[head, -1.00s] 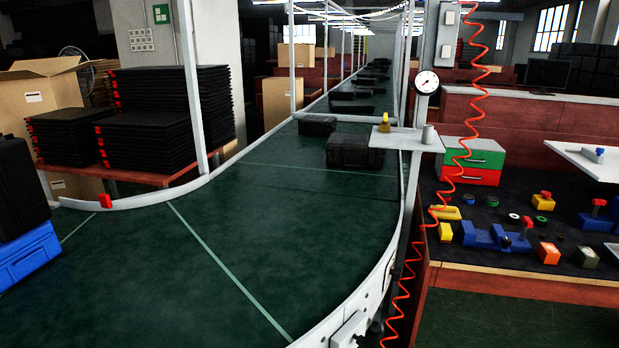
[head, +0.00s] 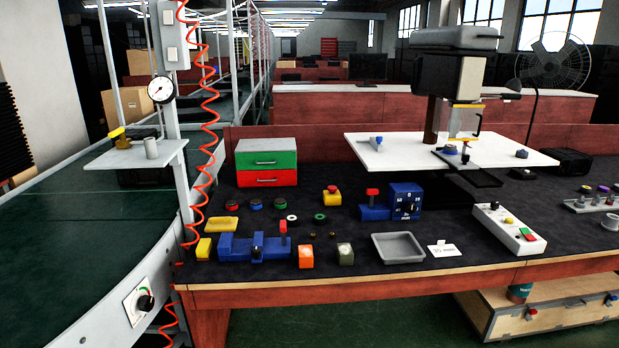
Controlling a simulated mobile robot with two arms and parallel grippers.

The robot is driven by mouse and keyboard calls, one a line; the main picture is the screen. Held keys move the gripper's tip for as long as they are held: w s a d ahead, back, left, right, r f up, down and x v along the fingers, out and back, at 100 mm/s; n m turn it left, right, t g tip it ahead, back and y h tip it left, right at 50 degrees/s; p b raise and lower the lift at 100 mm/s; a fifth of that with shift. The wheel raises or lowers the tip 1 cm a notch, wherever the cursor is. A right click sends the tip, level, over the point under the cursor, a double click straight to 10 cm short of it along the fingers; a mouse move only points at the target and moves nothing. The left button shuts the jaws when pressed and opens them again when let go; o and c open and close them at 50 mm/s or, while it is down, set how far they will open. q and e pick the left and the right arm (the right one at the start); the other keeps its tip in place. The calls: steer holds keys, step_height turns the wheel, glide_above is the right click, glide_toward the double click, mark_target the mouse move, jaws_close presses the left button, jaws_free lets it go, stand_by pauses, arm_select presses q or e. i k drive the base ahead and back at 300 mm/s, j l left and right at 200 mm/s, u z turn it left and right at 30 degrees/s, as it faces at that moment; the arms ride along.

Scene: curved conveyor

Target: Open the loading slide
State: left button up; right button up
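No part in view is clearly marked as the loading slide. A grey and black machine (head: 452,78) stands over a white plate (head: 400,152) at the back right of the workbench. Under its head are yellow parts (head: 467,106) and a small blue-grey fixture (head: 447,151) on the plate. A thin dark flat piece (head: 480,178) sticks out below the plate's front edge; whether it slides I cannot tell. Neither of my grippers is in view.
The dark bench top (head: 340,240) holds a green-and-red drawer box (head: 266,160), blue fixtures, buttons, a grey tray (head: 398,248) and a white control box (head: 508,230). The curved conveyor (head: 60,240) and red coiled hose (head: 207,120) are at left. A wooden crate (head: 560,315) sits below right.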

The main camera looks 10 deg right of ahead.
mark_target(460, 161)
steer(key=l+u, duration=0.25)
steer(key=l, duration=0.2)
steer(key=l+u, duration=0.25)
steer(key=l, duration=0.2)
steer(key=k+l+u, duration=0.1)
steer(key=l+u, duration=0.2)
steer(key=l, duration=0.15)
steer(key=k+l+u, duration=0.1)
steer(key=l+u, duration=0.15)
steer(key=l, duration=0.15)
steer(key=k+l+u, duration=0.25)
steer(key=l, duration=0.15)
steer(key=i+l+u, duration=0.1)
steer(key=l+u, duration=0.3)
steer(key=l, duration=0.2)
steer(key=l+u, duration=0.35)
steer(key=l, duration=0.25)
steer(key=l+z, duration=0.15)
steer(key=z, duration=0.3)
steer(key=i+l+z, duration=0.15)
steer(key=z, duration=0.3)
